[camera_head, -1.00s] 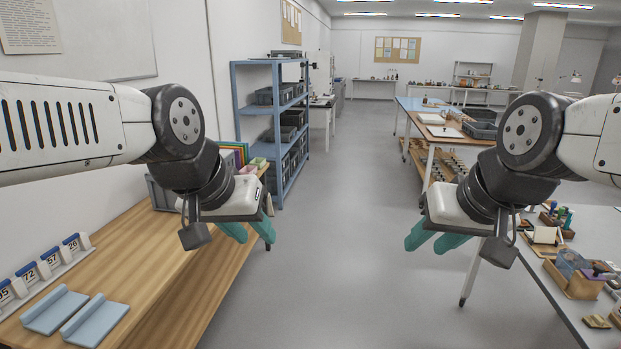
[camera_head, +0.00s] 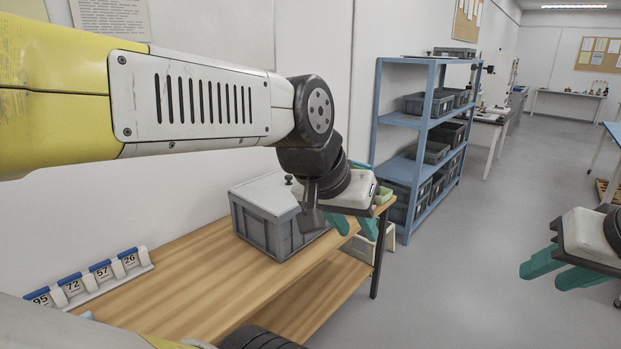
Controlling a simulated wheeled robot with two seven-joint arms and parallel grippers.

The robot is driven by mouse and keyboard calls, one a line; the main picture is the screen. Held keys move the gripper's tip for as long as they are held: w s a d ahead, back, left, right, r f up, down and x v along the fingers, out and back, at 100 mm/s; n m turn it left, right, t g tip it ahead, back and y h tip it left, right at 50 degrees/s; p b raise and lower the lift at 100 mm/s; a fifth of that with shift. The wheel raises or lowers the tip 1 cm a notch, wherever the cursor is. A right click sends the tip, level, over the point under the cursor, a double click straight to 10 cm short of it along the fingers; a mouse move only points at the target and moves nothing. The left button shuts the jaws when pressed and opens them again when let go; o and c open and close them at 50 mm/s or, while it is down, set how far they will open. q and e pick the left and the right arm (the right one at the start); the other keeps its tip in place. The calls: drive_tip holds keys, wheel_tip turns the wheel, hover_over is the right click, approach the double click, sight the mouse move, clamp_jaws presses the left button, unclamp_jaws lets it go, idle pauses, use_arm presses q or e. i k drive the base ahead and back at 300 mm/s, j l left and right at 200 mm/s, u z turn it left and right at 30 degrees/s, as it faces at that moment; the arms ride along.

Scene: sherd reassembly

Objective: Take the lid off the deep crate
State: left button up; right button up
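The deep grey crate (camera_head: 258,229) stands on the wooden bench, near its far end. Its pale flat lid (camera_head: 262,192) lies on top, with a small dark knob (camera_head: 289,180) on it. My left gripper (camera_head: 353,228) is to the right of the crate in the picture, with its two teal fingers apart and nothing seen between them. The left wrist hides the right part of the crate and lid. My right gripper (camera_head: 558,270) hangs over the floor at the far right, fingers apart and empty.
A rack of number tiles (camera_head: 95,277) stands along the wall side of the wooden bench (camera_head: 190,299). The bench in front of the crate is bare. A blue shelf (camera_head: 400,120) with grey bins stands beyond the bench. Open floor (camera_head: 450,300) lies to the right.

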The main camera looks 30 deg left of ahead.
sight(270, 192)
drive_tip(key=i+j+u, duration=0.1)
drive_tip(key=i+u, duration=0.25)
drive_tip(key=u, duration=0.15)
drive_tip(key=i+u, duration=0.35)
drive_tip(key=u, duration=0.15)
drive_tip(key=i+l+u, duration=0.15)
drive_tip(key=i+u, duration=0.2)
drive_tip(key=u, duration=0.15)
drive_tip(key=i+u, duration=0.15)
drive_tip(key=u, duration=0.2)
drive_tip(key=i+u, duration=0.15)
drive_tip(key=u, duration=0.2)
